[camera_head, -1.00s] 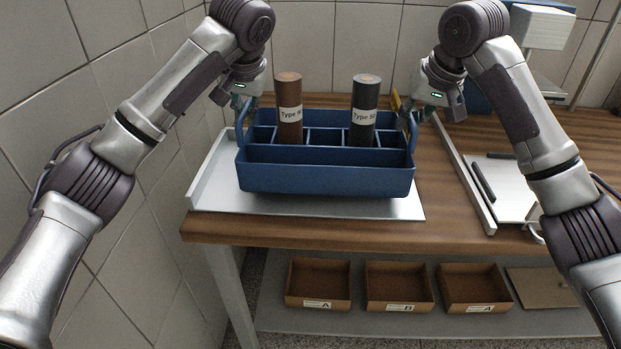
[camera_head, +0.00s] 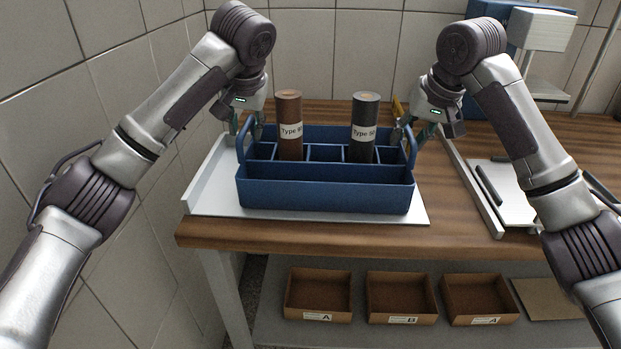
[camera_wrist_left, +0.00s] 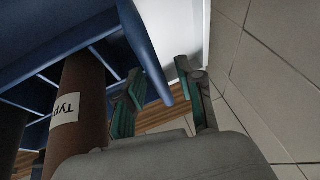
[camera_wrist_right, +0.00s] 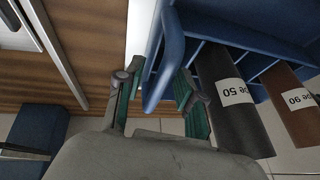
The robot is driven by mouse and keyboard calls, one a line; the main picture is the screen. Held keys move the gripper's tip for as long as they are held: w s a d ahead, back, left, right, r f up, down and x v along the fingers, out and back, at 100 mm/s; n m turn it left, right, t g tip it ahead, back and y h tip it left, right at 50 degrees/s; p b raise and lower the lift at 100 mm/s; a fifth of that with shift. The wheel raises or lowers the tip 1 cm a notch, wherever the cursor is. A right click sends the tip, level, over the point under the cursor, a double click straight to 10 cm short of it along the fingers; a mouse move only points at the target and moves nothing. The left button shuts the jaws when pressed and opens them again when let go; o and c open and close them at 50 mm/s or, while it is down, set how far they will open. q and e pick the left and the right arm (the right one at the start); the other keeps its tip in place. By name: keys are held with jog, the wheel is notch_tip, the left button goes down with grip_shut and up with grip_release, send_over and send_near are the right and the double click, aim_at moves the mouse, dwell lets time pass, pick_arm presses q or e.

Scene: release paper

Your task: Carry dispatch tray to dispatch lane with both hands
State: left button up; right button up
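The blue dispatch tray (camera_head: 325,193) sits on a pale metal plate (camera_head: 212,200) on the table, apparently the dispatch lane. A brown roll (camera_head: 289,112) and a black roll labelled Type 50 (camera_head: 364,112) stand upright in its compartments. My left gripper (camera_head: 246,125) is at the tray's left handle; in the left wrist view its fingers (camera_wrist_left: 160,98) are spread, with the handle (camera_wrist_left: 146,52) between them. My right gripper (camera_head: 413,130) is at the right handle; in the right wrist view its fingers (camera_wrist_right: 155,92) are spread on both sides of the handle (camera_wrist_right: 165,70). Contact cannot be told.
A tiled wall (camera_head: 130,220) is close on the left. A raised rail (camera_head: 470,182) and a white panel (camera_head: 505,190) lie to the right. Several brown bins (camera_head: 318,315) stand on the shelf below. A white device (camera_head: 540,30) stands at the back right.

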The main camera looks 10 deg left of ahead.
jog(key=shift+s+r, duration=0.1)
jog(key=shift+r, duration=0.15)
pick_arm(q)
jog(key=v, duration=1.1)
jog(key=shift+s+r, duration=0.15)
jog(key=shift+r, duration=0.05)
pick_arm(e)
jog(key=v, duration=1.1)
jog(key=shift+s+r, duration=0.15)
jog(key=shift+r, duration=0.05)
pick_arm(q)
jog(key=shift+f, duration=0.1)
pick_arm(e)
jog(key=shift+d+f, duration=0.1)
